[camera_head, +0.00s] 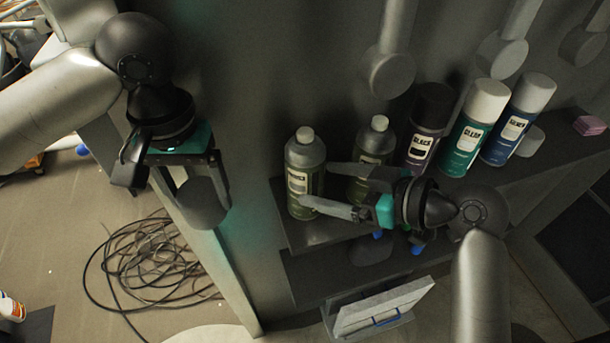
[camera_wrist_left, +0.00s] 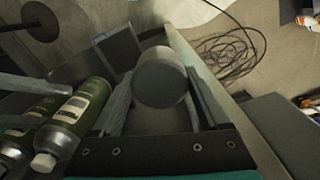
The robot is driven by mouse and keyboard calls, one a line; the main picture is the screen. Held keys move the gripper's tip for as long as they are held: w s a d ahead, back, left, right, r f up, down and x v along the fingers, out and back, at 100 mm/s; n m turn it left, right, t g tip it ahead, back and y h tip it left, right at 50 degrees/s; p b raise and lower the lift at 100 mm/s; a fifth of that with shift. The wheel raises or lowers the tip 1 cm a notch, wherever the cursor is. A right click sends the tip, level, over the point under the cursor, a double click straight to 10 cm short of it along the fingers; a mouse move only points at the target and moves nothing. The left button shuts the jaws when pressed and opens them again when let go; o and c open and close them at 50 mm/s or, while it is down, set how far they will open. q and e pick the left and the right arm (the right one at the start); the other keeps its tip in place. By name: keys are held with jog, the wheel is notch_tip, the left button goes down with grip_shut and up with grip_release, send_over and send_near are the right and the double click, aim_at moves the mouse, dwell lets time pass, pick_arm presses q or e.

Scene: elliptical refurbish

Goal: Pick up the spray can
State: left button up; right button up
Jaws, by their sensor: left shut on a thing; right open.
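Several spray cans stand upright on a dark shelf. A dark green can with a grey cap (camera_head: 304,158) is at the left end, with a similar green can (camera_head: 375,143) beside it. To the right are a black can (camera_head: 428,125), a white-capped green can labelled CLEAR (camera_head: 475,135) and a blue can (camera_head: 517,125). My right gripper (camera_head: 318,188) is open, its fingertips at the leftmost green can; I cannot tell whether they touch it. My left gripper (camera_head: 202,190) is shut on a plain grey cylinder (camera_head: 203,207), left of the shelf. The cylinder is also between the fingers in the left wrist view (camera_wrist_left: 160,82).
The dark shelf (camera_head: 310,233) has a small pink block (camera_head: 589,125) at its right end. Grey cylindrical fittings (camera_head: 390,75) hang on the wall above. A white open drawer or box (camera_head: 385,308) is below. Coiled cable (camera_head: 150,265) lies on the floor at left.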

jog(key=x, duration=0.5)
jog(key=shift+c, duration=0.3)
jog(key=c, duration=1.1)
jog(key=shift+c, duration=0.2)
jog(key=shift+r, duration=0.2)
